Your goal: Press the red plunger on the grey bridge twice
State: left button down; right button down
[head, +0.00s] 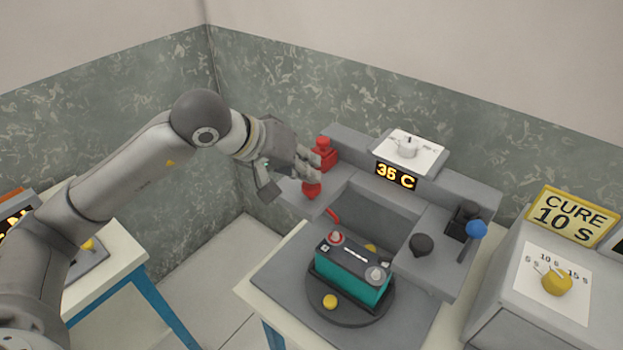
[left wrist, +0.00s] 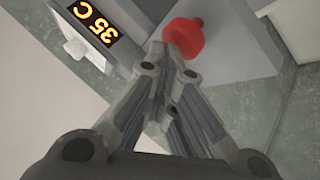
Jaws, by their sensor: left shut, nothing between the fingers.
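The grey bridge (head: 361,166) stands at the back of the bench, with arms reaching forward on both sides. A round red plunger (head: 311,188) sits on its left arm, and it also shows in the left wrist view (left wrist: 183,37). My left gripper (head: 314,170) is shut and empty, with its fingertips close above and behind the red plunger. In the left wrist view the fingertips overlap the plunger's edge; I cannot tell whether they touch it. My right gripper is out of view.
A teal battery (head: 350,277) stands on a dark round plate (head: 350,317) in front of the bridge. The bridge carries a "35 C" display (head: 396,176), a black knob (head: 421,244) and a blue-ended lever (head: 477,229). A "CURE 10 S" box (head: 503,290) stands right.

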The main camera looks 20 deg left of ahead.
pick_arm(q)
jog(key=shift+r, duration=0.7)
notch_tip(320, 180, up, 5)
jog(key=p, duration=0.3)
dwell(1.9)
notch_tip(320, 180, up, 4)
jog(key=m+p, duration=1)
jog(key=m, duration=2.6)
